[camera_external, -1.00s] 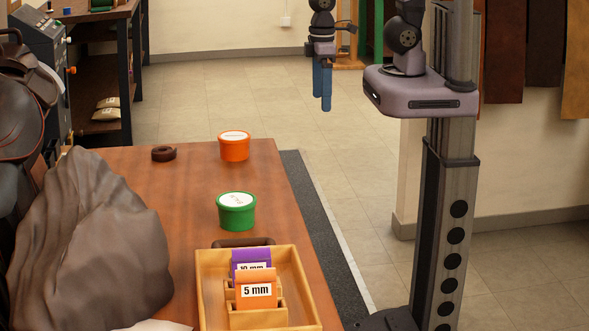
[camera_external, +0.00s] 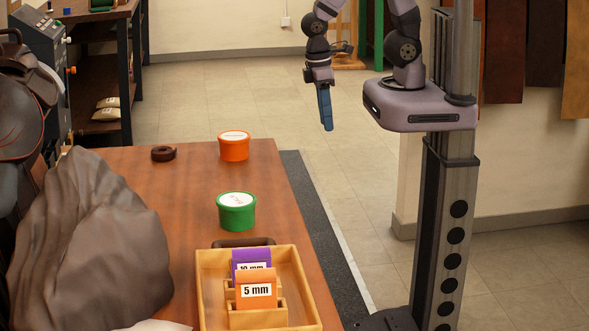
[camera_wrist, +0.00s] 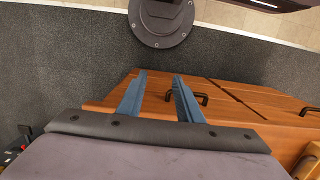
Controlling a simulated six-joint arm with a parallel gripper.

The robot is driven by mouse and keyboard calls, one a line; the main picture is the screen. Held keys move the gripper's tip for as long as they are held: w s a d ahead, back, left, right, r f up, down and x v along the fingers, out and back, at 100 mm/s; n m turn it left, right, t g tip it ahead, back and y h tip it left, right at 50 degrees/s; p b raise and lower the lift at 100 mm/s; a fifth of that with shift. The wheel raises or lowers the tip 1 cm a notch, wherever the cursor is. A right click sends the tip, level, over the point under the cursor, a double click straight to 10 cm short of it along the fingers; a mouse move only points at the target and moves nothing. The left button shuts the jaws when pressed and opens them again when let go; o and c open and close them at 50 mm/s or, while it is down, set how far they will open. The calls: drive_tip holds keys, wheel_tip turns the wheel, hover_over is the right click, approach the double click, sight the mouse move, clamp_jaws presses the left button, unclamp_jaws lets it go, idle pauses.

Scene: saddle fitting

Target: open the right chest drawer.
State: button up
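In the wrist view a wooden front (camera_wrist: 245,98) with dark seams, apparently the drawer chest, runs from the centre to the right edge. I cannot tell from this which drawer is the right one. No drawer looks pulled out. My gripper (camera_wrist: 160,76) is open and empty, its two blue fingers apart and reaching over the left part of the wood. In the external view my gripper (camera_external: 326,112) hangs over the floor, past the bench; the drawer front is hidden there.
The bench top (camera_external: 190,180) carries an orange tub (camera_external: 234,150), a green tub (camera_external: 236,215), a dark strap roll (camera_external: 163,154) and a wooden tray (camera_external: 208,285) with labelled pieces. A dark mat (camera_external: 325,235) runs along the bench. Floor around my gripper is clear.

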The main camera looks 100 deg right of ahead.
drive_tip(key=s+a+f+m+g+b, duration=0.1)
drive_tip(key=s+f+g+b, duration=0.35)
drive_tip(key=f, duration=0.85)
drive_tip(key=s+a+f+m+g+y+b, duration=0.1)
drive_tip(key=s+f+b, duration=0.4)
drive_tip(key=f+b, duration=0.6)
drive_tip(key=s+f+g+b, duration=0.3)
drive_tip(key=s+f+b, duration=0.25)
drive_tip(key=f, duration=0.85)
drive_tip(key=w+a+r+m+t+y+b, duration=0.1)
drive_tip(key=w+a+r+m+t+y, duration=0.25)
drive_tip(key=m+y, duration=0.5)
drive_tip(key=w+a+r+m+t+y+b, duration=0.1)
drive_tip(key=w+a+r+m+y, duration=0.2)
drive_tip(key=w+r+m+y, duration=0.55)
drive_tip(key=w+d+r+m+t+p, duration=0.1)
drive_tip(key=w+m+t+p, duration=0.1)
drive_tip(key=w+m+t, duration=0.6)
drive_tip(key=w+d+m+t+p, duration=0.15)
drive_tip(key=m+t, duration=0.25)
drive_tip(key=m, duration=0.8)
drive_tip(key=shift+n+h, duration=0.3)
drive_tip(key=shift+h, duration=0.1)
drive_tip(key=shift+r+x, duration=0.15)
drive_tip(key=shift+x, duration=1.65)
drive_tip(key=shift+r+x, duration=0.1)
drive_tip(key=shift+x, duration=1.65)
clamp_jaws()
